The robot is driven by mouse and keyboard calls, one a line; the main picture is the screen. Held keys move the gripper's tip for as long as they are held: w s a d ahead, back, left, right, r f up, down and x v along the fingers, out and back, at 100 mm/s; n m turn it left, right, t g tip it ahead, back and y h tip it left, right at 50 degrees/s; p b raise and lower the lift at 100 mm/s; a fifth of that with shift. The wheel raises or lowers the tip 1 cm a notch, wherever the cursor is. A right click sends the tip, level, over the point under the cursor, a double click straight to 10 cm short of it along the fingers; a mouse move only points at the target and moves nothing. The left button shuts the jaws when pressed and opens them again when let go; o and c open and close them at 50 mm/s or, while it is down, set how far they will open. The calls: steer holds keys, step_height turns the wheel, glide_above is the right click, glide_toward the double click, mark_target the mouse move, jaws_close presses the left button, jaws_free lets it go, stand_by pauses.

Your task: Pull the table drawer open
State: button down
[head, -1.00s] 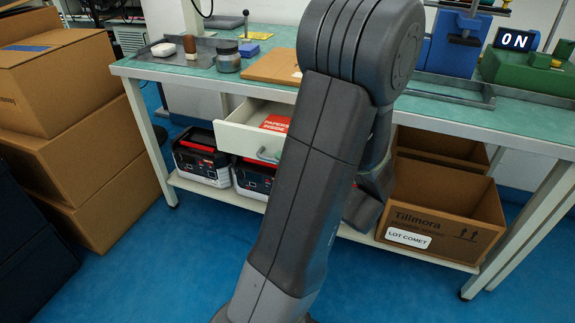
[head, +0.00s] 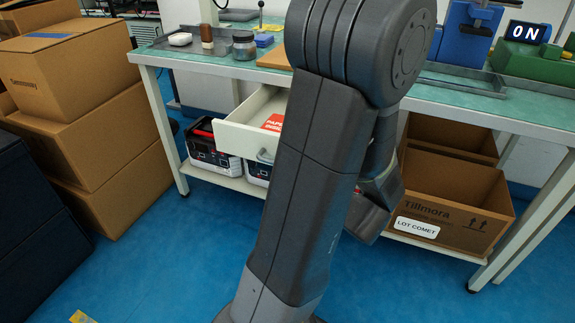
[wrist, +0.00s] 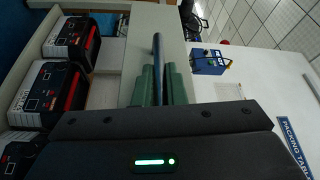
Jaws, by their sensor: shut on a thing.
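The table drawer (head: 238,138) is a pale cream box standing open under the table's green top. A card with red print (head: 272,122) lies inside it. Its grey handle (head: 264,156) is partly hidden by my arm in the head view. In the wrist view, the handle (wrist: 157,48) stands out from the pale drawer front (wrist: 136,48). My gripper (wrist: 157,88) has green fingers, and they are shut on the handle. In the head view, my arm hides the gripper.
Stacked cartons (head: 95,140) stand at the left. The blue floor in front is mostly clear.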

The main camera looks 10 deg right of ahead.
steer(key=c, duration=1.5)
jaws_free()
steer(key=p+v, duration=0.2)
steer(key=v, duration=1.2)
steer(key=b+x, duration=0.2)
steer(key=x, duration=1.2)
